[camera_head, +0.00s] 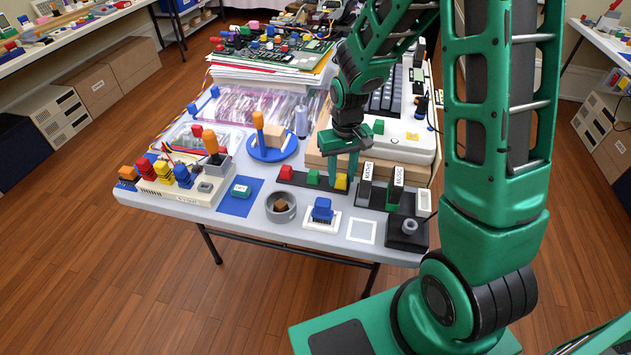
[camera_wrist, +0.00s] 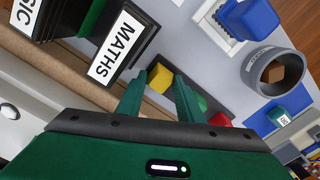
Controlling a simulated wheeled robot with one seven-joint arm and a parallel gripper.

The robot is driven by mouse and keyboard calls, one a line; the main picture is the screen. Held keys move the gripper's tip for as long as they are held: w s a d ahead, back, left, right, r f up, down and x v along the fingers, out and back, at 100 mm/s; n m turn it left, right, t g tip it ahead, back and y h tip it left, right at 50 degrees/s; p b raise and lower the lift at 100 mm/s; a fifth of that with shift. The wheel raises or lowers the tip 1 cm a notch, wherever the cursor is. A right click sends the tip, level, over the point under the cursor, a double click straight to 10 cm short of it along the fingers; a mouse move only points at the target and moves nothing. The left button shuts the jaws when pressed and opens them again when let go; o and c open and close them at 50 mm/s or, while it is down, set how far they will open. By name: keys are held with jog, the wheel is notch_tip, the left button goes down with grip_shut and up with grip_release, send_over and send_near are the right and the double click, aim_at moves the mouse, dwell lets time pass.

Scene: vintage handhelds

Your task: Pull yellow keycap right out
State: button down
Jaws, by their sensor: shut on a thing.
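The yellow keycap (camera_head: 341,182) is at the right end of a dark strip (camera_head: 300,181) that also bears a green keycap (camera_head: 313,177) and a red keycap (camera_head: 286,172). My gripper (camera_head: 344,178) points down over the yellow keycap. In the wrist view the yellow keycap (camera_wrist: 159,78) sits between the two fingertips of my gripper (camera_wrist: 160,80), which are shut on it. The keycap appears to be at the strip; whether its underside touches it is hidden. The green keycap is partly hidden behind a finger in the wrist view.
Black cartridges, one labelled MATHS (camera_wrist: 115,48), stand close beside my gripper. A beige keyboard case stands behind.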

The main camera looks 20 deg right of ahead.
aim_at(342, 176)
jog(key=shift+r, duration=0.7)
dwell(0.4)
jog(key=shift+r, duration=2.15)
jog(key=shift+r, duration=0.1)
